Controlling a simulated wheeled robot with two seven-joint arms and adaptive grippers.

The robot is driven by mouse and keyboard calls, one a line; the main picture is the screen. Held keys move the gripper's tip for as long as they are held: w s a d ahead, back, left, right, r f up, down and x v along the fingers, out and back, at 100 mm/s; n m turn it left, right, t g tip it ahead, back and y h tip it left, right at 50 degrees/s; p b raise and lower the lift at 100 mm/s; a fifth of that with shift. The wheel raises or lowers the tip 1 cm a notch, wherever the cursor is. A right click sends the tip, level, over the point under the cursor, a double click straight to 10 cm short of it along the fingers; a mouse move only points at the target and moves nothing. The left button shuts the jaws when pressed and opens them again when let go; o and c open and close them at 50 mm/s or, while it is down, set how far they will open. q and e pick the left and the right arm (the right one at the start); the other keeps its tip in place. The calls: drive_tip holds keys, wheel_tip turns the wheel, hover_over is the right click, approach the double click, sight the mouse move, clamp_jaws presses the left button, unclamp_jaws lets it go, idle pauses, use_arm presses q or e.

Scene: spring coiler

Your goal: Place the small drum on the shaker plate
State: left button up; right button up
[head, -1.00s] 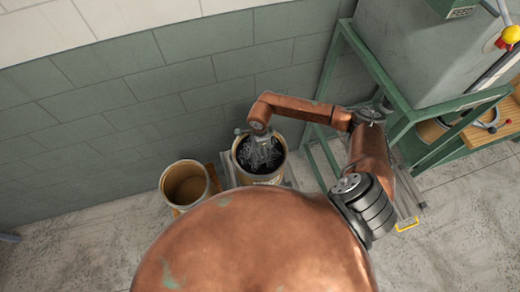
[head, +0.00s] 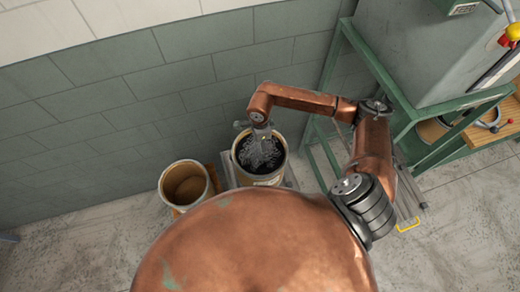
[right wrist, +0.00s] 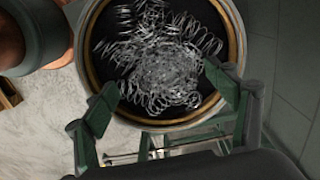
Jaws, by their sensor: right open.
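A tan drum (head: 273,178) full of loose metal springs stands on the floor side by the wall in the head view. Its round rim also shows in the right wrist view (right wrist: 238,40). A grey plate (head: 228,164) shows at its foot, and the drum appears to stand on it. A second tan drum (head: 186,184) stands to its left and looks empty inside. My right gripper (head: 262,134) is over the far rim of the spring drum. In the right wrist view its fingers (right wrist: 162,82) are spread, with nothing held between them. My left gripper is out of view.
The tiled wall (head: 150,90) is close behind both drums. A green metal frame (head: 395,95) with a grey machine stands to the right. A yellow handle (head: 408,225) sits low near it. Bare concrete floor (head: 80,240) lies to the left.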

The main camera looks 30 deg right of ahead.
wheel_tip(320, 180, up, 8)
drive_tip(key=b, duration=0.1)
drive_tip(key=shift+f, duration=0.25)
